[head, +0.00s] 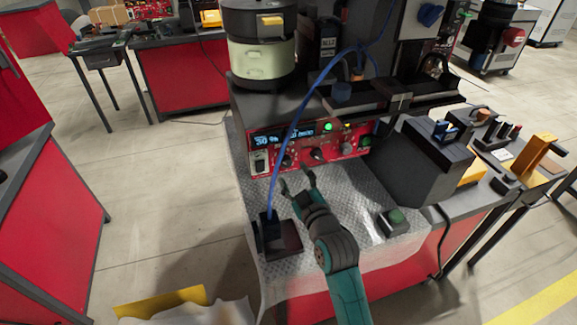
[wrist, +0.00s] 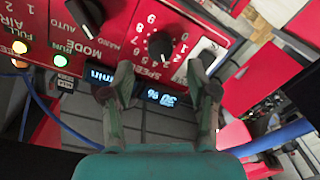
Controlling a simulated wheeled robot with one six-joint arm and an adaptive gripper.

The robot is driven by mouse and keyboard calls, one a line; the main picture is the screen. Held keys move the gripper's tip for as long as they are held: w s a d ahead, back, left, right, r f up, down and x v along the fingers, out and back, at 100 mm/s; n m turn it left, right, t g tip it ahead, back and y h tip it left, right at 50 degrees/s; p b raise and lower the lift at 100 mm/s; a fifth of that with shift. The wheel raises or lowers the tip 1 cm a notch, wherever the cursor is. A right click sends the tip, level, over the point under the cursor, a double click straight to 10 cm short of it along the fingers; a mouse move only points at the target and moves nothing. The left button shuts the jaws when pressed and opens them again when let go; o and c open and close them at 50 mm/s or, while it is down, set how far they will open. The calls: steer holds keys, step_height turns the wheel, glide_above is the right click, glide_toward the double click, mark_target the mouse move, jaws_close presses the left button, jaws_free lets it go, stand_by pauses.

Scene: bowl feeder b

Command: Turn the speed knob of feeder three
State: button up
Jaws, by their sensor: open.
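The speed knob (wrist: 160,45) is a round black knob on a red control panel (head: 335,140). A white number scale and the word SPEED are printed around it in the wrist view. In the head view the knob (head: 288,160) is small, near the panel's lower left. My gripper (head: 298,181) is open and empty in front of the panel. In the wrist view its two fingers (wrist: 161,80) stand on either side of the line to the knob, seemingly short of it. The panel's display (wrist: 160,97) reads about 30 %. No feeder number is legible.
A larger black mode knob (head: 317,155) sits right of the speed knob in the head view. A blue cable (head: 290,135) hangs before the panel down to a dark block (head: 278,240). A green-button box (head: 393,221) stands at right.

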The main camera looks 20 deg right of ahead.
mark_target(287, 164)
steer(key=shift+w+a, duration=0.15)
steer(key=shift+w, duration=2.15)
jaws_close()
